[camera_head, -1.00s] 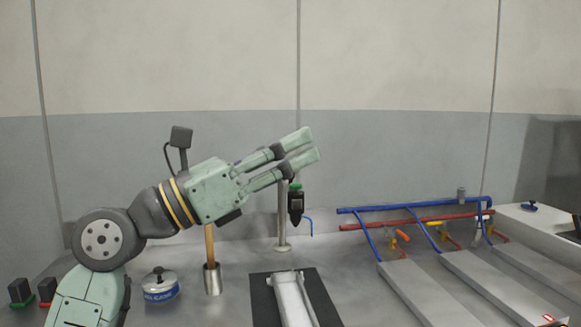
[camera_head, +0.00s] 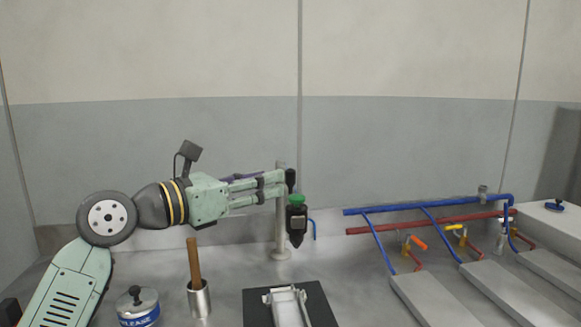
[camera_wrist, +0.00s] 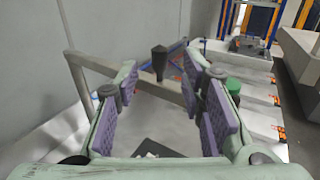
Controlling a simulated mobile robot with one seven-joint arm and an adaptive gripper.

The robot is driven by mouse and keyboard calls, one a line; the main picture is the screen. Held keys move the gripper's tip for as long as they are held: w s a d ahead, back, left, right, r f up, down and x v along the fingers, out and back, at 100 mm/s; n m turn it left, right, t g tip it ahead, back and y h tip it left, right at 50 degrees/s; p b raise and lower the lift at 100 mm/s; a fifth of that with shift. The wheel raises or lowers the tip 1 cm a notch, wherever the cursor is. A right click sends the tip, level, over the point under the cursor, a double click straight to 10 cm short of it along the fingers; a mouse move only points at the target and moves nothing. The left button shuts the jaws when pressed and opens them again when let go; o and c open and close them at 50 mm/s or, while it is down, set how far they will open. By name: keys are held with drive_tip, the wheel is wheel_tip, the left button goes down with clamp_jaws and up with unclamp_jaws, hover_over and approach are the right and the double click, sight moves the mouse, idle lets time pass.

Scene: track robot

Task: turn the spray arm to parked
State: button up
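The spray arm is a grey bar (camera_wrist: 112,72) on an upright post (camera_head: 281,230). A black upright knob, seen in the head view (camera_head: 290,181), stands on the bar; it also shows in the wrist view (camera_wrist: 160,62). A black body with a green cap (camera_head: 297,220) hangs near the post; its green cap shows in the wrist view (camera_wrist: 233,87), partly behind the right finger. My gripper (camera_head: 276,184) points right, almost level, with its tips close to the knob. Its purple-padded fingers (camera_wrist: 160,97) are apart, with the knob ahead of the gap and nothing gripped.
A metal cup with a wooden handle (camera_head: 199,300) and a blue-labelled can (camera_head: 138,308) stand below my arm. A dark mat with a metal fixture (camera_head: 260,306) lies in front of the post. Blue (camera_head: 395,208) and red (camera_head: 385,229) pipes run at the right.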

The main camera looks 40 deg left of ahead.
sight(290, 174)
drive_tip(key=w, duration=0.2)
drive_tip(key=w+p, duration=0.1)
drive_tip(key=w, duration=0.1)
drive_tip(key=w+d+p, duration=0.1)
drive_tip(key=w, duration=0.2)
drive_tip(key=shift+d, duration=0.1)
drive_tip(key=shift+c, duration=0.5)
clamp_jaws()
